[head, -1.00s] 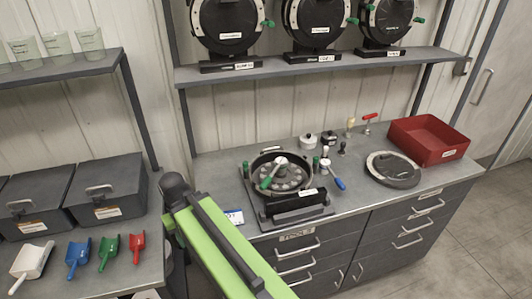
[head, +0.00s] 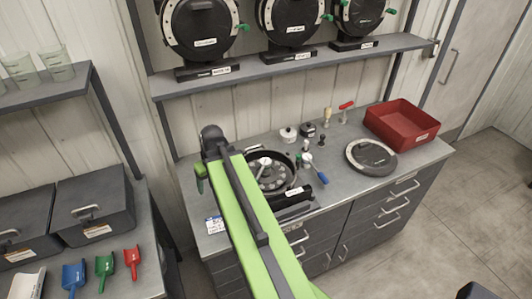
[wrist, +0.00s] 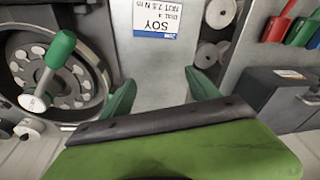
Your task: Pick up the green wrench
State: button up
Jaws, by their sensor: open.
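The green wrench (wrist: 60,50) has a green handle and a pale round end. In the wrist view it lies over the round seed meter (wrist: 92,92) at the left. In the head view my arm hides its handle, and only its pale end (head: 264,162) seems to show on the meter (head: 288,186). My gripper (wrist: 163,95) has green fingers spread apart with nothing between them. It is beside the wrench, above the bench by the SOY card (wrist: 157,30). One finger shows in the head view (head: 200,178), left of the meter.
A blue-handled tool (head: 320,175) and a red-handled tool (head: 346,105) are on the bench (head: 335,205). A round black lid (head: 371,156) and a red tray (head: 402,124) are at the right. A shelf (head: 290,68) with several round meters hangs above. Scoops (head: 104,268) lie on the left table.

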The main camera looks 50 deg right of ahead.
jog(key=s+d+r+m+t+p, duration=0.1)
jog(key=s+d+r+p, duration=0.1)
jog(key=d+r, duration=0.35)
jog(key=s+d+r+p, duration=0.3)
jog(key=d, duration=0.6)
jog(key=t+h+p, duration=0.1)
jog(key=h+p, duration=0.1)
send_near(266, 162)
jog(key=shift+m, duration=0.4)
jog(key=b+x, duration=0.2)
jog(key=b, duration=0.2)
jog(key=b+x, duration=0.1)
jog(key=b, duration=0.3)
jog(key=b+x, duration=0.2)
jog(key=b, duration=0.2)
jog(key=shift+w+d+f, duration=0.1)
jog(key=shift+d+f, duration=0.15)
jog(key=shift+d, duration=0.1)
jog(key=shift+r, duration=0.1)
jog(key=b+x, duration=0.4)
jog(key=x, duration=0.1)
jog(key=shift+w+a+f+b, duration=0.1)
jog(key=shift+a+f+b, duration=0.15)
jog(key=shift+b, duration=0.15)
jog(key=shift+r, duration=0.2)
grip_shut()
